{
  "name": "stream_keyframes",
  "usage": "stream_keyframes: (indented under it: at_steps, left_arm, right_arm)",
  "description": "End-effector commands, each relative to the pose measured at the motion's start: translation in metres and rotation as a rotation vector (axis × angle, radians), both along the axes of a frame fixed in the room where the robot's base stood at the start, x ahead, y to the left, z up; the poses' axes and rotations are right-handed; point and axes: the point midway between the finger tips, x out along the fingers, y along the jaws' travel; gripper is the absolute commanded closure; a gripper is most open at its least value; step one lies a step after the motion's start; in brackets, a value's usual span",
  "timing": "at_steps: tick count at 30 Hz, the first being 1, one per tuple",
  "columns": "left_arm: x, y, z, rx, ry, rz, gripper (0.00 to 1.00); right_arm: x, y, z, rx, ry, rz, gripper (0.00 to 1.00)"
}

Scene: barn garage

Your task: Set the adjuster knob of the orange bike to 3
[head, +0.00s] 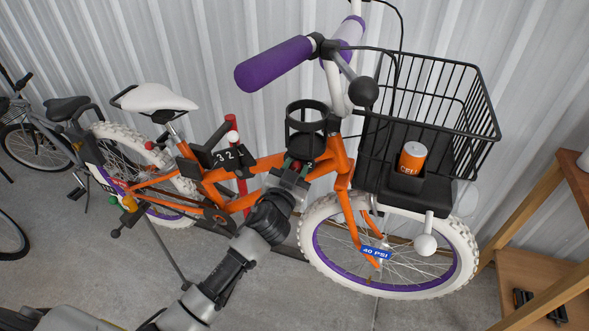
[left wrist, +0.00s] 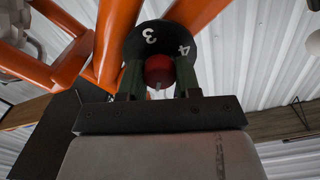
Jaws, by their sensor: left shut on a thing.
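The orange bike (head: 322,172) stands side-on against the wall. Its adjuster knob (head: 303,157) is a dark round dial below the black cup ring, partly hidden by my gripper; a 2 shows at its right edge. In the left wrist view, the knob (left wrist: 158,40) shows a white 3 at upper left and a 4 at upper right, with a red part at its centre. My left gripper (head: 295,170) is shut on the knob, its two dark green fingers (left wrist: 159,76) either side of the red part. My right gripper is not in view.
A wooden shelf (head: 540,235) stands right; a grey bike (head: 50,125) stands left.

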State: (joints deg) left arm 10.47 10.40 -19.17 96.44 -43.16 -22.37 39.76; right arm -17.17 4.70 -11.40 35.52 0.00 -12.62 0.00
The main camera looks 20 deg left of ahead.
Motion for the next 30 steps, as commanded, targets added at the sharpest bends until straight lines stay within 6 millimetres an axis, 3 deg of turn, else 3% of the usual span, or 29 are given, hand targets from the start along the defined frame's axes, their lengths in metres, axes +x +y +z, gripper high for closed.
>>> stream_keyframes:
  at_steps: [30]
  left_arm:
    - [0.0,-0.002,-0.002,0.97,-0.03,-0.001,0.91]
  right_arm:
    - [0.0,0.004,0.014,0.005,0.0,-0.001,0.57]
